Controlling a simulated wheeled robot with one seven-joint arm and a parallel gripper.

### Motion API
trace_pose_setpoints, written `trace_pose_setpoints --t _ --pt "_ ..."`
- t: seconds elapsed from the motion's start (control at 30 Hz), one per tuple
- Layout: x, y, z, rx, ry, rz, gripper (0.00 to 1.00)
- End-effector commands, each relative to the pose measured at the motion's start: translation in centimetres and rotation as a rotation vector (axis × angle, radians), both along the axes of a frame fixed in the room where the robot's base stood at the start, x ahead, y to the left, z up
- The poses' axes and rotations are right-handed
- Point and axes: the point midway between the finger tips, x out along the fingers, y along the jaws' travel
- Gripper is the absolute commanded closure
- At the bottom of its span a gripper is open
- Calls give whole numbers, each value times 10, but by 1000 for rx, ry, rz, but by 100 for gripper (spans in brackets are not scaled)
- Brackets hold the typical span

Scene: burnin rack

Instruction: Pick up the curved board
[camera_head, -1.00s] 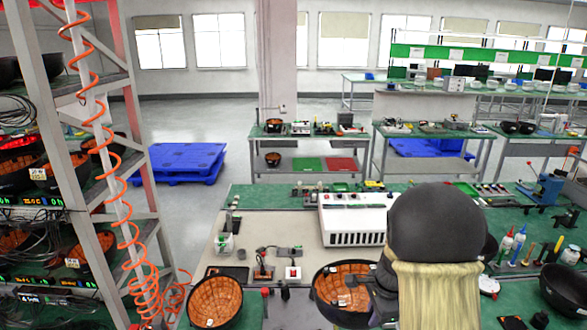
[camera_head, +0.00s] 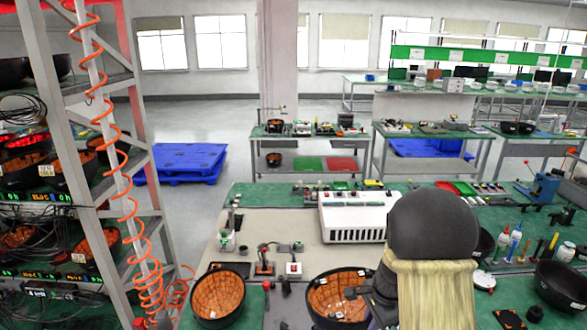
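Two bowl-shaped curved boards, black outside and orange inside, sit at the near edge of the workbench. One curved board (camera_head: 218,297) is at the lower left, with nothing touching it. The other curved board (camera_head: 330,291) is at lower centre, with small pale parts inside. My gripper (camera_head: 371,299) is at the right rim of this centre board, partly hidden behind my arm. Its fingers are too dark and small to tell whether they are open or shut, or touching the rim.
A white control box (camera_head: 352,217) stands behind the centre board. A metal rack (camera_head: 110,160) with more boards and a coiled orange hose (camera_head: 118,165) is at left. Black bowls (camera_head: 562,288), bottles (camera_head: 515,238) and tools crowd the bench at right. Blue pallets (camera_head: 182,163) lie on the floor beyond.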

Motion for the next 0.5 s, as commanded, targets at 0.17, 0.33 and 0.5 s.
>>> trace_pose_setpoints --t 0.17,0.33,0.5 --pt "2 3 -18 1 2 120 100" --pt "2 8 -47 3 4 314 100" --pt "0 16 -85 3 3 568 100"
